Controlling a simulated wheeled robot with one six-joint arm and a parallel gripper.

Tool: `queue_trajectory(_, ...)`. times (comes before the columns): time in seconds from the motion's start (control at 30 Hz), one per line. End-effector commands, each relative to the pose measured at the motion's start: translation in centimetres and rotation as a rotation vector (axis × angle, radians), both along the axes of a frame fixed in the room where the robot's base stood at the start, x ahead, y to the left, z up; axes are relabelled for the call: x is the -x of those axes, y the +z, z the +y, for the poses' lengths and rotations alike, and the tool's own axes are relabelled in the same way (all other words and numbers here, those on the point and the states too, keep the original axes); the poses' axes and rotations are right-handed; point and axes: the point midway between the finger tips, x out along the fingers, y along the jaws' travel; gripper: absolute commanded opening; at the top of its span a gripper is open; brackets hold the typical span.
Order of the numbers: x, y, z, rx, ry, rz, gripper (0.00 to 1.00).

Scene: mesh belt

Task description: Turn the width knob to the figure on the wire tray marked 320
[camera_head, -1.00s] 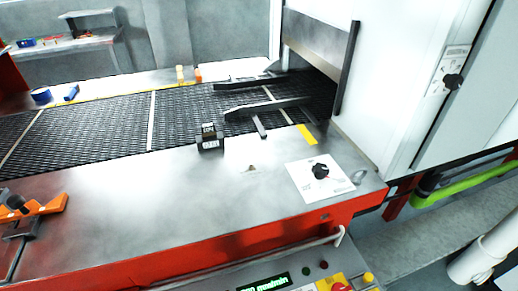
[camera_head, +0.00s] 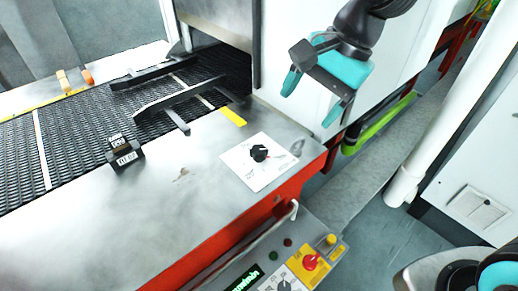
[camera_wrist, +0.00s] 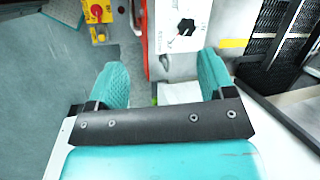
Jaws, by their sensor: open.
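A black knob (camera_head: 260,153) sits on a white printed plate (camera_head: 243,167) at the front right corner of the steel deck. Its pointer direction and the figures are too small to read. The knob also shows near the top of the wrist view (camera_wrist: 186,27). My gripper (camera_head: 312,98) is open and empty, above and to the right of the knob in the head view. In the wrist view its two teal fingers (camera_wrist: 162,66) are apart, with the knob beyond the right fingertip. I cannot make out a wire tray marked 320.
A mesh belt (camera_head: 85,128) runs into the machine opening, with dark guide rails (camera_head: 188,96) over it. A small black labelled block (camera_head: 124,153) stands on the deck edge. Below is a control panel with a red knob (camera_head: 310,262). A handrail (camera_head: 235,248) runs along the front.

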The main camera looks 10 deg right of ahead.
Motion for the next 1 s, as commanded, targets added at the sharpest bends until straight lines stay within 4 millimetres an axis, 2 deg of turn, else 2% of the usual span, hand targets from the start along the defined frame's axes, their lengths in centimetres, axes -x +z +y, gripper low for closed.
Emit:
queue_trajectory(0.03,-1.8,-1.1,0.1,-0.007,-0.147,0.057,0.76)
queue_trajectory(0.1,-4.1,-2.1,0.2,-0.02,-0.361,0.134,0.76)
queue_trajectory(0.2,-6.7,-3.3,0.2,-0.038,-0.619,0.227,0.76)
queue_trajectory(0.3,-8.4,-4.3,0.1,-0.052,-0.802,0.294,0.76)
queue_trajectory(0.4,-9.4,-4.8,0.1,-0.061,-0.912,0.335,0.76)
queue_trajectory(0.57,-10.0,-5.8,0.3,-0.066,-0.969,0.357,0.76)
queue_trajectory(0.67,-10.0,-7.2,0.8,-0.064,-0.968,0.36,0.76)
queue_trajectory(1.0,-10.5,-14.3,3.7,-0.061,-0.966,0.36,0.76)
